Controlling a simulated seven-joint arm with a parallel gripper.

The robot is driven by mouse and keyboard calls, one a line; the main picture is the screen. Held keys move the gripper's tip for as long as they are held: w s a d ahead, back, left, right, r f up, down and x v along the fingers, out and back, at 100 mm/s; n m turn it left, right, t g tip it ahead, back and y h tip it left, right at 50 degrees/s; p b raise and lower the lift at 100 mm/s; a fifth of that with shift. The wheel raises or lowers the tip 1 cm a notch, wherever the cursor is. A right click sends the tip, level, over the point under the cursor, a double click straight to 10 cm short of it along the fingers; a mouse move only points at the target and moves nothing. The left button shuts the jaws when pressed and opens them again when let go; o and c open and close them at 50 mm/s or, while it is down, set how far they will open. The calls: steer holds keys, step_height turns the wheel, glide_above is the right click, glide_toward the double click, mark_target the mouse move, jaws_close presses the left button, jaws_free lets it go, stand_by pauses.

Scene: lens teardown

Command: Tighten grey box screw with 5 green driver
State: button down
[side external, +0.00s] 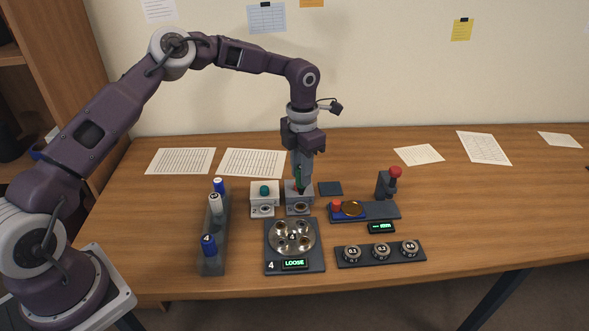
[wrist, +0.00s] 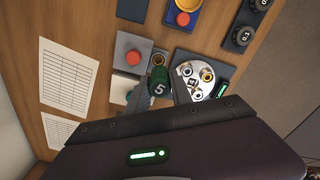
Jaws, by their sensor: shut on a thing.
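My gripper (side external: 300,180) is shut on the green driver (wrist: 158,86), whose cap reads 5. The driver points down at the grey box (side external: 291,189), in front of its red button (wrist: 133,57). The grey box also shows in the wrist view (wrist: 124,44). In the side view, my fingers cover most of the driver and part of the box.
A white box with a green button (side external: 264,190) stands just left of the grey box. A driver rack (side external: 214,262) is farther left. In front is a round screw plate (side external: 292,239) with a LOOSE display. A lens stand (side external: 380,211) and dial row (side external: 380,260) lie right.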

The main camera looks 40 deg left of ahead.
mark_target(301, 187)
steer(key=shift+w+a+n, duration=0.1)
steer(key=shift+n, duration=0.3)
steer(key=n, duration=0.2)
steer(key=f+n, duration=0.1)
steer(key=n, duration=0.1)
steer(key=shift+n, duration=0.4)
steer(key=n, duration=0.2)
steer(key=f+n, duration=0.1)
steer(key=n, duration=0.7)
steer(key=shift+f+n, duration=0.4)
steer(key=n, duration=0.3)
steer(key=shift+f+n, duration=0.3)
steer(key=shift+n, duration=0.1)
steer(key=shift+f+n, duration=0.2)
steer(key=shift+n, duration=0.1)
steer(key=shift+f, duration=0.2)
steer(key=shift+f, duration=0.7)
